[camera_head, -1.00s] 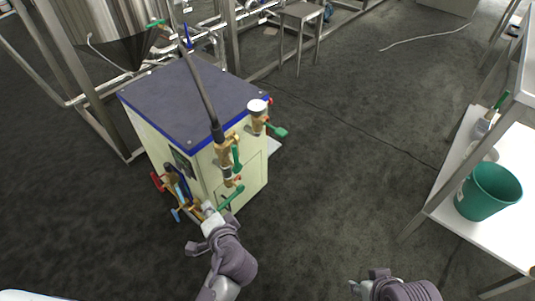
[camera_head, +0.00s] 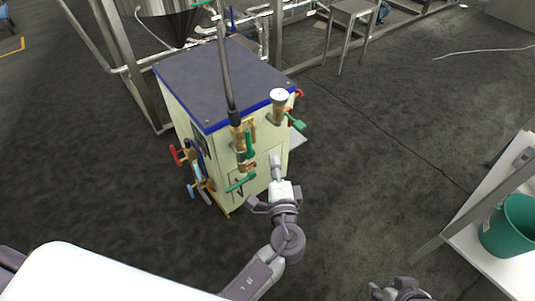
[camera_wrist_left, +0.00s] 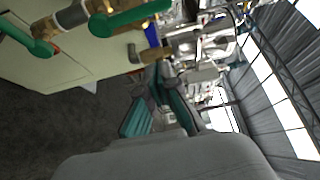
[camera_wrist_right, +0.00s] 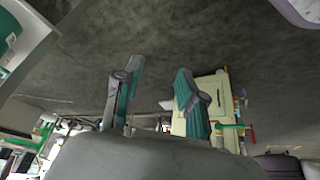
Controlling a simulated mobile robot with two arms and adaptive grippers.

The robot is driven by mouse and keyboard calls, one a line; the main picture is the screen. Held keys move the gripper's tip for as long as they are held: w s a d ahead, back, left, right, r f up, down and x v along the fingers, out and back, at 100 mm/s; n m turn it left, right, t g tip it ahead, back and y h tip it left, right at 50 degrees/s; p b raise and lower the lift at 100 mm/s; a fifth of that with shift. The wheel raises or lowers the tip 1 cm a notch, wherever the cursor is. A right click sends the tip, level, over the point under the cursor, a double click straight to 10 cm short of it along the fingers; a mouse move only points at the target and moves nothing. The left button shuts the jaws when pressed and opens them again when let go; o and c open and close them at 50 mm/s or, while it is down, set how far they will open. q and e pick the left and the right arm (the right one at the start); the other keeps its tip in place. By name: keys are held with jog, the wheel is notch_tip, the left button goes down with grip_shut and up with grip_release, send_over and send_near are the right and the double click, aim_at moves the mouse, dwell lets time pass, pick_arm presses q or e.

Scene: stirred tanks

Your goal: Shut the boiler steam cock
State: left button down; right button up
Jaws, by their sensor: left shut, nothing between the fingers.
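The boiler (camera_head: 246,190) is a cream box with a dark top and blue trim. Its front corner carries brass cocks with green handles: an upright handle (camera_head: 249,143) below the steam pipe (camera_head: 226,70), a lower slanting handle (camera_head: 240,183), and one to the right (camera_head: 297,123) beside a white-capped fitting. I cannot tell for certain which is the steam cock. Green handles (camera_wrist_left: 130,16) also show in the left wrist view. My left gripper (camera_head: 275,162) is shut and empty, right of the handles before the boiler's side. My right gripper (camera_wrist_right: 156,82) is open and empty, far from the boiler.
Red and blue handles (camera_head: 177,155) stick out on the boiler's left side. A steel frame and tank (camera_head: 170,15) stand behind it. A white shelf (camera_head: 495,265) with a green bucket (camera_head: 512,228) is at the right. The floor between is clear.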

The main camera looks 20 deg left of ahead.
aim_at(249, 143)
pick_arm(q)
jog(key=x, duration=0.9)
jog(key=s+a, duration=0.2)
jog(key=a, duration=0.1)
jog(key=shift+s, duration=0.4)
